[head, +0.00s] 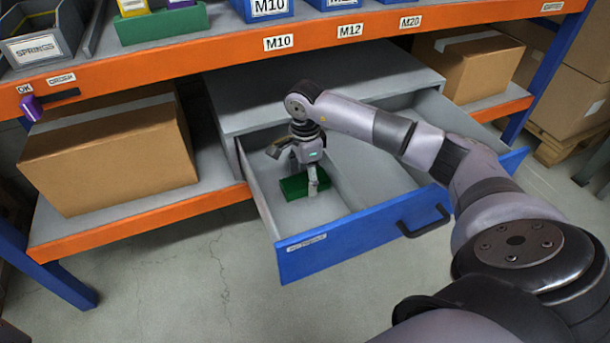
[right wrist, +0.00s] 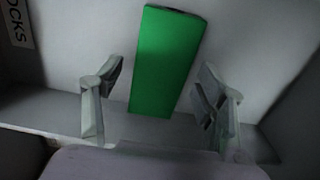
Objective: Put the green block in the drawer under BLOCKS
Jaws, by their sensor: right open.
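The green block (head: 292,189) lies inside the pulled-out drawer (head: 350,232), which has a blue front and a black handle. It is in the drawer's left part, left of a grey divider. My right gripper (head: 297,168) is inside the drawer, above the block, open and empty. In the right wrist view the green block (right wrist: 166,60) shows between and beyond the spread fingers of the right gripper (right wrist: 160,92), with gaps on both sides. A partly cut-off label (right wrist: 18,22) ends in "OCKS" there. My left gripper is not in view.
Cardboard boxes (head: 110,155) (head: 468,65) stand on the shelf either side of the drawer cabinet (head: 325,80). An orange shelf beam (head: 230,50) runs above it, with blue bins on top. The drawer's right part looks empty.

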